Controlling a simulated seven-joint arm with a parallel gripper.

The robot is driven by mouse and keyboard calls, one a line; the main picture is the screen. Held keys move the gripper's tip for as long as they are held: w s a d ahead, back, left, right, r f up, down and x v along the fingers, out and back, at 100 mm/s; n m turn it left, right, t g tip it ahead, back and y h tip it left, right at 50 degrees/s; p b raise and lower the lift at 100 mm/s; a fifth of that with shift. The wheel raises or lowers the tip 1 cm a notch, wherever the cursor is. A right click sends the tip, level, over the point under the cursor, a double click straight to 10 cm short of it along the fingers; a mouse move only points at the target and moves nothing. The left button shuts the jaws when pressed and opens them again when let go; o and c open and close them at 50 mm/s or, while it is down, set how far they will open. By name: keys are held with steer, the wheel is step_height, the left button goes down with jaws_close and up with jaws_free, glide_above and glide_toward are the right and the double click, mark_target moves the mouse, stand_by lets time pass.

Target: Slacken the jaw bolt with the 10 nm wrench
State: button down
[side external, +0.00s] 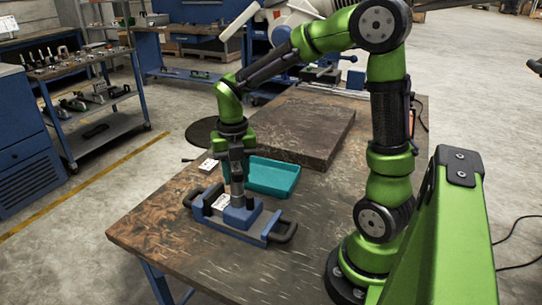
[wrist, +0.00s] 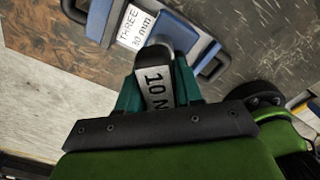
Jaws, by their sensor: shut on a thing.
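My gripper (side external: 237,170) points down over the blue jaw fixture (side external: 259,227) on the table. It is shut on the wrench (side external: 238,188), a grey upright tool whose lower end meets the fixture's raised blue block. In the wrist view the wrench (wrist: 157,88) sits between the teal fingers, with a white label reading "10 N", the rest cut off. The fixture (wrist: 178,35) also shows there, with a white label reading "THREE 30 mm". The jaw bolt is not visible; I cannot tell whether the wrench is seated on it.
A teal tray (side external: 273,177) lies just behind the fixture. A thick dark slab (side external: 305,128) is farther back. The fixture has a dark handle (side external: 284,232) at each end. The front of the table is clear.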

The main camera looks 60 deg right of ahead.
steer(key=n, duration=0.4)
steer(key=m, duration=1.2)
steer(key=shift+f, duration=1.8)
